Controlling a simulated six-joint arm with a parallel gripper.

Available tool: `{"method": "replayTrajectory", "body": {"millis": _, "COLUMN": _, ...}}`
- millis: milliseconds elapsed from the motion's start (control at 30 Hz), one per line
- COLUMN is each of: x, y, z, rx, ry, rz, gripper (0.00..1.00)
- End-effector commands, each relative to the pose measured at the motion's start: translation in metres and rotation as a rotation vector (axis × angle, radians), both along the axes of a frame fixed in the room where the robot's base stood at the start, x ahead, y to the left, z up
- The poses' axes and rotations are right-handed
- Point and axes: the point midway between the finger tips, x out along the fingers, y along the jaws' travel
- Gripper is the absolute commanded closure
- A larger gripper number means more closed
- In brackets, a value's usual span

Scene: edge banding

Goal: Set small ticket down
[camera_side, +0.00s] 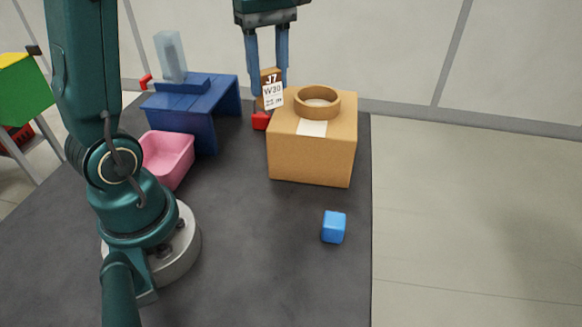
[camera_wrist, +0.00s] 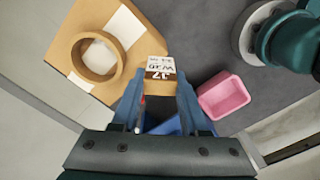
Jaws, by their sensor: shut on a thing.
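The small ticket (camera_side: 273,92) is a brown block with a white label printed "J7 W30". My gripper (camera_side: 268,84) is shut on it and holds it upright, just left of the big cardboard box (camera_side: 312,152). In the wrist view the ticket (camera_wrist: 160,72) sits between the two blue fingers (camera_wrist: 158,92), label partly visible. I cannot tell whether the ticket touches the box or anything below it.
A tan ring (camera_side: 317,101) and a white paper (camera_side: 312,128) lie on the box. A blue cube (camera_side: 333,227) lies in front. The dark table (camera_side: 250,250) is clear at front middle.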

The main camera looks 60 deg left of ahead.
Motion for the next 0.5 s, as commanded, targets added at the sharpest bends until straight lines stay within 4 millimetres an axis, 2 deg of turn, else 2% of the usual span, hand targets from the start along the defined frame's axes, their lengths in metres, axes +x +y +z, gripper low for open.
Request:
{"method": "replayTrajectory", "body": {"millis": 33, "x": 0.0, "y": -0.02, "z": 0.0, "rx": 0.0, "ry": 0.0, "rz": -0.114, "gripper": 1.0}}
{"method": "replayTrajectory", "body": {"millis": 200, "x": -0.01, "y": -0.076, "z": 0.0, "rx": 0.0, "ry": -0.001, "rz": -0.476, "gripper": 1.0}}
{"method": "replayTrajectory", "body": {"millis": 300, "x": -0.021, "y": -0.104, "z": 0.0, "rx": 0.0, "ry": -0.001, "rz": -0.673, "gripper": 1.0}}
{"method": "replayTrajectory", "body": {"millis": 500, "x": -0.042, "y": -0.142, "z": -0.001, "rx": -0.001, "ry": -0.001, "rz": -0.969, "gripper": 1.0}}
